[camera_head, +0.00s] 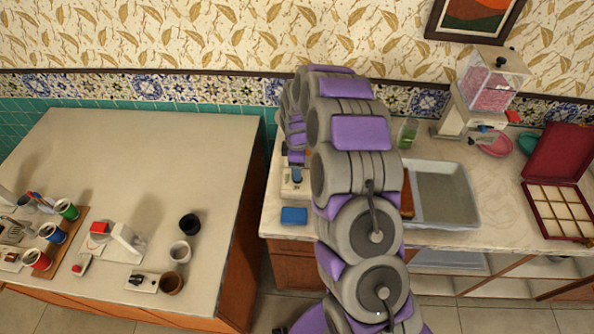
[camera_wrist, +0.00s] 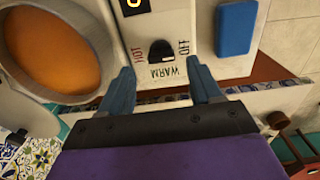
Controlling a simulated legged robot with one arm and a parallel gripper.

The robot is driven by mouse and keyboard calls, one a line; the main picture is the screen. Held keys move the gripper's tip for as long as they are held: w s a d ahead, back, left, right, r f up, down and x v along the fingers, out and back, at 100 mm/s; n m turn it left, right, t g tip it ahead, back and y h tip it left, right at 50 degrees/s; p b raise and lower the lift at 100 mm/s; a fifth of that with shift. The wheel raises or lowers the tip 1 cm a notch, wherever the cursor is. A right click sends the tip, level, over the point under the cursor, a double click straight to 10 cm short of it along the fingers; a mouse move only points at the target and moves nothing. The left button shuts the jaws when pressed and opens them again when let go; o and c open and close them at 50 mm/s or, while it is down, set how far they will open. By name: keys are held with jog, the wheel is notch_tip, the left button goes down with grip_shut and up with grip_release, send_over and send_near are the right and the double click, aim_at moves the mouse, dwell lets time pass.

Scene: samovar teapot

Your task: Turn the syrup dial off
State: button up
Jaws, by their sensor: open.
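The black dial (camera_wrist: 161,50) sits on a white panel (camera_wrist: 205,45) in the wrist view, with HOT, WARM and OFF marked around it. A pale mark on the dial's lower edge appears to face WARM. OFF is to its right and HOT to its left. My gripper (camera_wrist: 163,88) is open, its two blue fingers apart, on the near side of the dial and apparently not touching it. A round pot with orange liquid (camera_wrist: 55,50) is at the left. In the head view my arm hides the dial and the gripper; part of a white appliance (camera_head: 291,188) shows beside it.
A blue block (camera_head: 294,215) lies near the counter's front edge, and close right of the panel in the wrist view (camera_wrist: 236,28). A grey tray (camera_head: 470,215) and a pink-filled dispenser (camera_head: 490,90) are right of my arm. A separate table (camera_head: 150,160) stands left.

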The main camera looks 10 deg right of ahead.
notch_tip(320, 180, up, 14)
jog(key=p, duration=0.1)
jog(key=shift+f, duration=0.2)
dwell(0.4)
jog(key=s+a+r+m+b, duration=0.1)
jog(key=s+r+m, duration=0.25)
jog(key=s, duration=0.65)
jog(key=s+a+r+m+b, duration=0.1)
jog(key=s+r+m, duration=0.3)
jog(key=s, duration=0.6)
jog(key=s+d+m+g+b, duration=0.1)
jog(key=s+m, duration=0.6)
jog(key=s, duration=1.5)
jog(key=shift+s+d+g+b, duration=0.15)
jog(key=shift+d+g+b, duration=0.25)
jog(key=shift+b, duration=0.2)
jog(key=shift+f, duration=0.1)
